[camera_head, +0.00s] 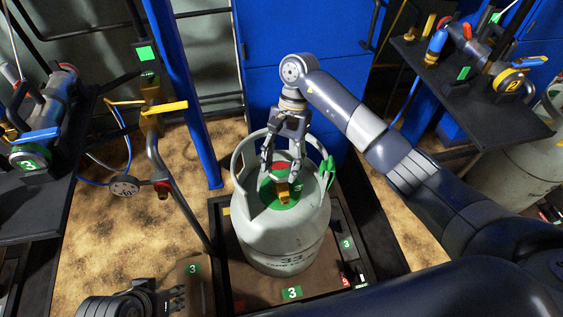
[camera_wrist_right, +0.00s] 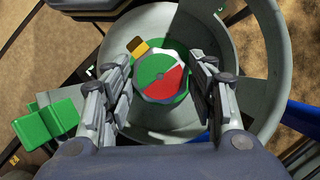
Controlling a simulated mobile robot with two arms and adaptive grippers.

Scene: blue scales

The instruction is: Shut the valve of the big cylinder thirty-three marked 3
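The big grey cylinder (camera_head: 268,240), marked 33, stands upright in a dark frame with green 3 labels. Its valve knob (camera_wrist_right: 163,77), green with a red sector and a white rim, sits inside the collar. A yellow-brass outlet (camera_wrist_right: 138,46) is beside it. My right gripper (camera_head: 281,172) points down into the collar, with one finger on each side of the knob. In the right wrist view the fingers (camera_wrist_right: 161,72) are apart and close to the knob; firm contact does not show. My left gripper (camera_head: 176,300) is at the bottom left, partly cut off, away from the cylinder.
The collar wall (camera_wrist_right: 237,75) rings my right fingers, and a green clip (camera_wrist_right: 45,132) sits on it. A pipe with a yellow-handled valve (camera_head: 165,108) stands left. Shelves with valve fittings (camera_head: 40,158) are at both sides. Blue cabinets (camera_head: 325,45) stand behind.

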